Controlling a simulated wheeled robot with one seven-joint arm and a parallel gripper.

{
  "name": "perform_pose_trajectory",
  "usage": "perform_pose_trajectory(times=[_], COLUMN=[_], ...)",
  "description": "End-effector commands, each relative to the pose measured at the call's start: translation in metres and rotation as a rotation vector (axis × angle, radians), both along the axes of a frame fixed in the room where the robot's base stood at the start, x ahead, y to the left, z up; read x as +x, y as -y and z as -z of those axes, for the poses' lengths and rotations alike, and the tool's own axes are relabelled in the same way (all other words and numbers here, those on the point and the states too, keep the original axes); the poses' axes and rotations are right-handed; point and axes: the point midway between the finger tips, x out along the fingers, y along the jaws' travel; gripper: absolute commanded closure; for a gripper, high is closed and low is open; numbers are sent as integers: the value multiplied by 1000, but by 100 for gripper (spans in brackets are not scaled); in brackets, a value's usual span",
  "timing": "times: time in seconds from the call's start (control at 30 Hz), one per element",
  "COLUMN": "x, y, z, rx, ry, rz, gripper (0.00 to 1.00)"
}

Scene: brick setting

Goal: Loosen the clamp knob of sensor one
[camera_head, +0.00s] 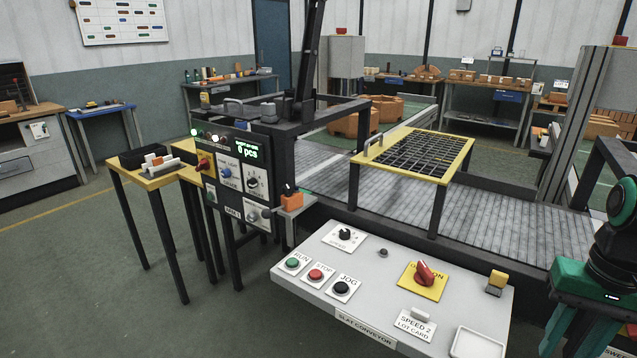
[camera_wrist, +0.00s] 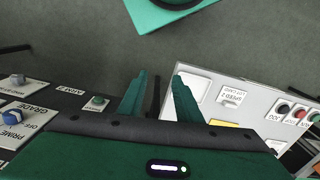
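No label reading sensor one is legible, so I cannot tell for certain which part it is. A small orange block (camera_head: 291,201) with a dark piece on top sits on a bracket at the near side of the slat conveyor, right of the counter panel; it may be a sensor with its clamp. A yellow-topped block (camera_head: 497,283) stands at the right of the console. My gripper (camera_head: 573,348) is at the lower right of the head view, apart from both. In the wrist view its two green fingers (camera_wrist: 160,76) stand apart with nothing between them.
The grey console (camera_head: 381,281) with buttons and a red switch stands in front of the slat conveyor (camera_head: 335,184). A yellow grating guard (camera_head: 415,155) spans the belt. The counter panel (camera_head: 237,175) and a yellow side table (camera_head: 150,180) are left. Floor at lower left is clear.

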Motion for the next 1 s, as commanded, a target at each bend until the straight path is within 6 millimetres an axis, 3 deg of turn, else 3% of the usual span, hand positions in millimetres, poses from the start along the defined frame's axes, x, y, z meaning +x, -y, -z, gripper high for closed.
perform_pose_trajectory(times=[0.33,0.4,0.47,0.53,0.67,0.77,0.87,1.0], x=[0,1,-7,5,59,118,181,262], y=[0,0,0,1,4,-7,-31,-80], z=[0,0,-5,-4,1,8,15,26], rx=[0,0,-4,-17,-58,-91,-110,-113], ry=[0,1,21,40,112,207,318,489], rz=[-1,-2,-16,-52,-203,-372,-548,-768], gripper=[69,54,52,52,52,52,52,52])
